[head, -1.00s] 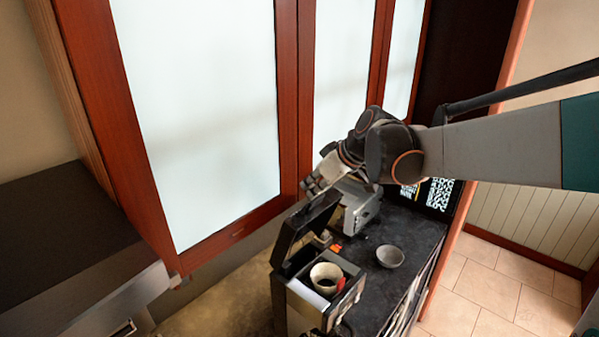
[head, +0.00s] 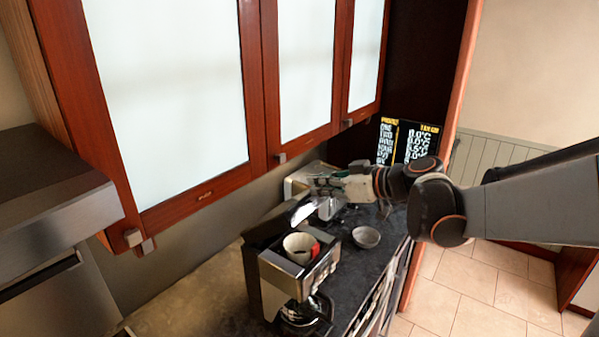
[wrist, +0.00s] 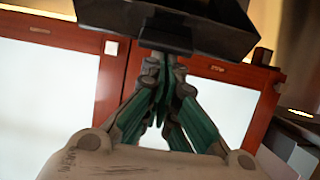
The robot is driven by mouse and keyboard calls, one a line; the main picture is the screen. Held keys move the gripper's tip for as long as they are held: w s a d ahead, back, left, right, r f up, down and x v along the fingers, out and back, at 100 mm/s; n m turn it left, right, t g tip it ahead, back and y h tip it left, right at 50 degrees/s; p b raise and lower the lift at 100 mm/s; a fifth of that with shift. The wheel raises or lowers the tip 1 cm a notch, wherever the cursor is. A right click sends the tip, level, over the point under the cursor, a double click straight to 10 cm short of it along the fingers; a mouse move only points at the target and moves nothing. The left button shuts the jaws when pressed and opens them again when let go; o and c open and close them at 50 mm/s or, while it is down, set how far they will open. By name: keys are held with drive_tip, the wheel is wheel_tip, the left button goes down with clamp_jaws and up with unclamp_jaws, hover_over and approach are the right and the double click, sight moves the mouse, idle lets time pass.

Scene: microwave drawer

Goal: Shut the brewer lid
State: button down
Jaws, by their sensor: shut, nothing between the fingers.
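The coffee brewer (head: 285,285) stands on the dark counter, with a pale filter cup (head: 300,246) in its open top. Its dark lid (head: 266,228) is raised at the back of the brewer. My gripper (head: 312,184) is beyond the lid's upper edge, near the wall side of the counter. In the wrist view, the shut fingers (wrist: 163,65) point up at a black panel, which looks like the lid (wrist: 205,28). Its lower edge hides the fingertips' surroundings, and I cannot tell whether they touch it. Nothing is held.
A small grey bowl (head: 366,236) sits on the counter right of the brewer. A glass carafe (head: 305,312) is under the brewer's front. Frosted wall cabinets (head: 165,85) hang above. A black menu board (head: 408,140) stands at the back.

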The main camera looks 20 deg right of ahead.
sight(316, 208)
drive_tip(key=s+f+t+b, duration=0.1)
drive_tip(key=f+b, duration=0.1)
drive_tip(key=s+d+f+y+b, duration=0.1)
drive_tip(key=f+b, duration=0.1)
drive_tip(key=b, duration=0.1)
drive_tip(key=s+d+f+t+b, duration=0.1)
drive_tip(key=f+b, duration=0.1)
drive_tip(key=shift+s+f+t+y, duration=0.15)
drive_tip(key=shift+s+t+y, duration=0.05)
drive_tip(key=shift+t+y, duration=0.1)
wheel_tip(316, 208, down, 12)
drive_tip(key=s+d+t+y+b, duration=0.1)
drive_tip(key=s+t+y+b, duration=0.1)
drive_tip(key=b, duration=1.3)
drive_tip(key=shift+s+d+r+t, duration=0.25)
drive_tip(key=shift+s+d+t, duration=0.15)
drive_tip(key=shift+t, duration=0.1)
wheel_tip(316, 208, up, 5)
drive_tip(key=p, duration=0.4)
drive_tip(key=f+v, duration=0.1)
drive_tip(key=v, duration=0.9)
drive_tip(key=shift+w+f, duration=0.15)
drive_tip(key=shift+f, duration=0.3)
drive_tip(key=shift+w, duration=0.1)
